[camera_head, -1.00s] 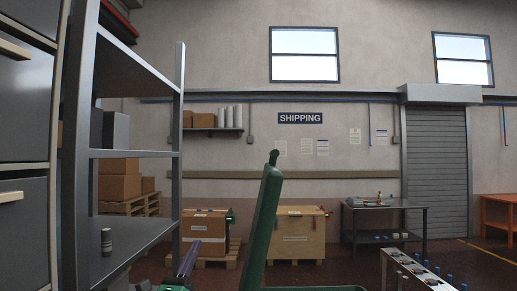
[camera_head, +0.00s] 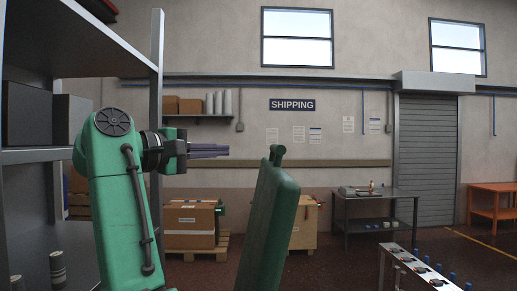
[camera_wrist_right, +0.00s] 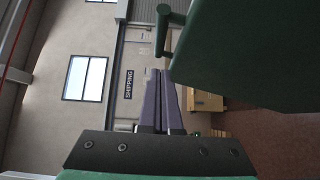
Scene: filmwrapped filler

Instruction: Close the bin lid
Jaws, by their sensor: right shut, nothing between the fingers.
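The green bin lid (camera_head: 275,225) stands open in the head view, nearly upright and leaning slightly right, with a rounded handle (camera_head: 277,153) at its top. The bin body is out of view below. My right gripper (camera_head: 226,151) is left of the lid's top in the picture, about level with the handle. Its purple fingers are shut, empty and point toward the right. A gap shows between the fingertips and the lid. In the right wrist view the lid (camera_wrist_right: 255,50) fills the upper right, with its handle (camera_wrist_right: 163,35) beyond the fingers (camera_wrist_right: 158,78). My left gripper is not in view.
A grey metal shelf (camera_head: 157,60) stands close at the left, beside my right arm. Boxes on pallets (camera_head: 190,226) stand by the far wall.

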